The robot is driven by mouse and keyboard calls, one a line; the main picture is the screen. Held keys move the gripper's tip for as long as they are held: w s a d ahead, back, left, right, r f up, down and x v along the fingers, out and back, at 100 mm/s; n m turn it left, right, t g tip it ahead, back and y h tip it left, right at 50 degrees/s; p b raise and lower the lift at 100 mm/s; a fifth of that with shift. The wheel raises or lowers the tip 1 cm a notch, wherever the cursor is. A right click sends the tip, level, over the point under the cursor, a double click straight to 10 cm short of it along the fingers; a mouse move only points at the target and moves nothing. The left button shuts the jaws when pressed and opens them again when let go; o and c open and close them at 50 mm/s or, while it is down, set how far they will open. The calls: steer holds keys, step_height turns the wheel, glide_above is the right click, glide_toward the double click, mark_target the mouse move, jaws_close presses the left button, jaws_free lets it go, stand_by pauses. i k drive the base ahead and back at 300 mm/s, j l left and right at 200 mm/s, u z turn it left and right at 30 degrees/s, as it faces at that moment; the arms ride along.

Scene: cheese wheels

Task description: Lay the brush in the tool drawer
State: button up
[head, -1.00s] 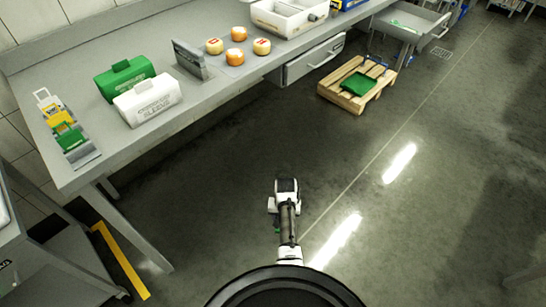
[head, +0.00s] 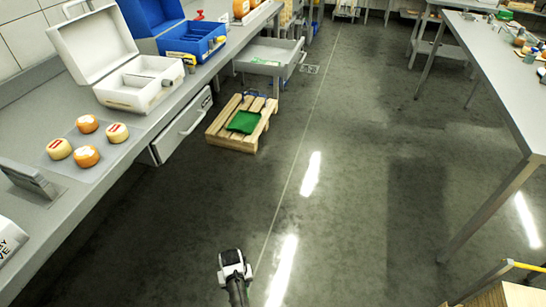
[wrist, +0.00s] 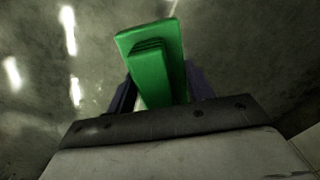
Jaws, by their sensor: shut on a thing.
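A green brush (wrist: 150,62) is held between the dark fingers of my gripper (wrist: 160,95) in the wrist view, with its block and ridged part facing the camera. The floor is below it. In the head view my gripper (head: 234,262) is low in the picture, over open floor. The brush cannot be made out there. An open grey drawer (head: 268,68) sticks out under the far part of the left bench. I cannot tell which is the tool drawer.
A wooden pallet (head: 226,136) with a green item (head: 244,122) stands on the floor before the open drawer. Cheese wheels (head: 87,157), a white case (head: 130,95) and a blue case (head: 190,42) are on the left bench (head: 110,190). Another table (head: 500,85) stands right. The middle floor is clear.

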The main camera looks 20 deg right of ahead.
mark_target(268, 52)
steer(key=i+l+z, duration=0.1)
steer(key=i+z, duration=0.2)
steer(key=i, duration=0.75)
